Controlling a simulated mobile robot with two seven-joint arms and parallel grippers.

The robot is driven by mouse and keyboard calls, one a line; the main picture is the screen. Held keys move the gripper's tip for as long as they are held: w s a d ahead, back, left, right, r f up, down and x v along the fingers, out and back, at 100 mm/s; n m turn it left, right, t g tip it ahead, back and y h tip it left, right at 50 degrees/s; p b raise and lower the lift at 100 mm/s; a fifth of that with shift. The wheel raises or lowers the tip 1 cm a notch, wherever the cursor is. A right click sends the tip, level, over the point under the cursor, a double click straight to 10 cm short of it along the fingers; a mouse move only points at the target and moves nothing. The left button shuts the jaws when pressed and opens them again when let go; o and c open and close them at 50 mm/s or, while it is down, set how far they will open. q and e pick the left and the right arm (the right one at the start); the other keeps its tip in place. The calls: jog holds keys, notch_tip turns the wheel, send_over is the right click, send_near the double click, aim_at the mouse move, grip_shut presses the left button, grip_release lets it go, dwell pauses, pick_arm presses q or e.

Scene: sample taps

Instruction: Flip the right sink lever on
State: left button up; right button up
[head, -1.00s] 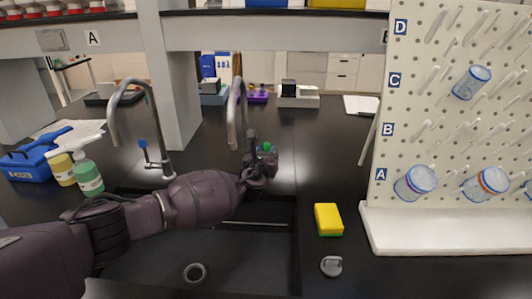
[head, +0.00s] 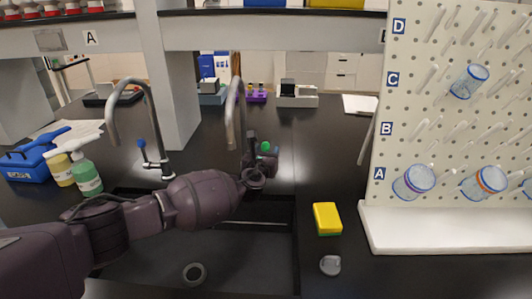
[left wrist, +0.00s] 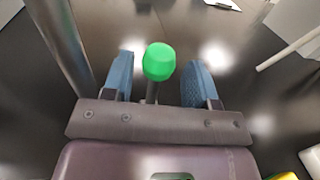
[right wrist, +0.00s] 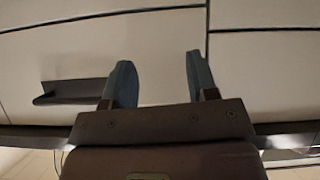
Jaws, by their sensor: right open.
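The right sink tap has a tall curved grey spout (head: 236,115) and a lever with a green knob (head: 265,147). In the left wrist view the green knob (left wrist: 159,62) sits between my left gripper's fingers (left wrist: 160,72), with a gap on each side. My left gripper (head: 262,155) is open at the tap's lever, just right of the spout, and partly hides the lever's stem. My right gripper (right wrist: 159,70) is open and empty in front of a pale cabinet front. It is not in the head view.
The left tap (head: 150,125) has a blue-knobbed lever. Spray bottles (head: 88,175) and a blue caddy (head: 30,162) stand at the left. A yellow sponge (head: 327,218) lies right of the dark sink (head: 245,262). A white pegboard (head: 450,120) stands at the right.

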pick_arm(q)
jog(key=shift+a, duration=0.1)
jog(key=s+a+p, duration=0.2)
jog(key=s, duration=0.8)
jog(key=shift+s, duration=0.3)
